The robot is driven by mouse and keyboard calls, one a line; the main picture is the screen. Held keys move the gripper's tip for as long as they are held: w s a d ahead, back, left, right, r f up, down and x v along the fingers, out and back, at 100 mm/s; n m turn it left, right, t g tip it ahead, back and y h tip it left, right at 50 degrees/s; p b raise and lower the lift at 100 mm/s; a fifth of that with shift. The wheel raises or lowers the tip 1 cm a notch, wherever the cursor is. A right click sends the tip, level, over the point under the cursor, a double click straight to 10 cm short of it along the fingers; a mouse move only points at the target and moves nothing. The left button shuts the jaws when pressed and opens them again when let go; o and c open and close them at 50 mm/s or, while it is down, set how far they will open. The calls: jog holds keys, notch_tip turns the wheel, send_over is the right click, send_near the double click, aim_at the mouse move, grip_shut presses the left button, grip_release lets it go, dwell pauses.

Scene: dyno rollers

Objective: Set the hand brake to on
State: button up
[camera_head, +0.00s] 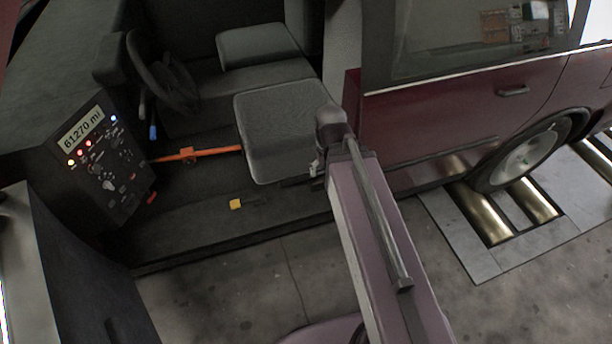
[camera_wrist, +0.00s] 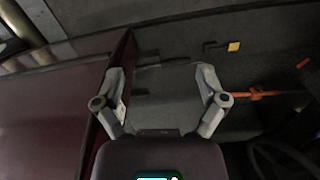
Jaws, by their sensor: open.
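A short dark lever with a yellow end (camera_head: 235,204) lies low by the sill, in front of the grey seat (camera_head: 275,115); it also shows in the wrist view (camera_wrist: 233,47), beyond the fingers. I cannot tell for sure whether it is the hand brake or which way it is set. An orange bar (camera_head: 205,152) runs across the footwell left of the seat, and also shows at the right of the wrist view (camera_wrist: 255,95). My gripper (camera_wrist: 160,77) is open and empty over the grey seat, apart from the lever. In the head view my arm mostly hides it.
A dash panel (camera_head: 108,165) with lit lamps and a "61270 mi" display stands at the left. The steering wheel (camera_head: 165,75) and a blue-tipped lever (camera_head: 152,131) are behind it. The dark red body side (camera_head: 450,125) borders the opening at right. Rollers (camera_head: 484,215) lie under the wheel.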

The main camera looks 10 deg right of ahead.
dwell(0.3)
jog(key=shift+c, duration=0.9)
jog(key=m+b, duration=1.6)
jog(key=b, duration=1.1)
send_over(294, 178)
notch_tip(294, 178, down, 27)
jog(key=shift+f, duration=0.2)
notch_tip(294, 178, down, 14)
jog(key=b, duration=1.4)
jog(key=shift+r, duration=0.25)
grip_shut()
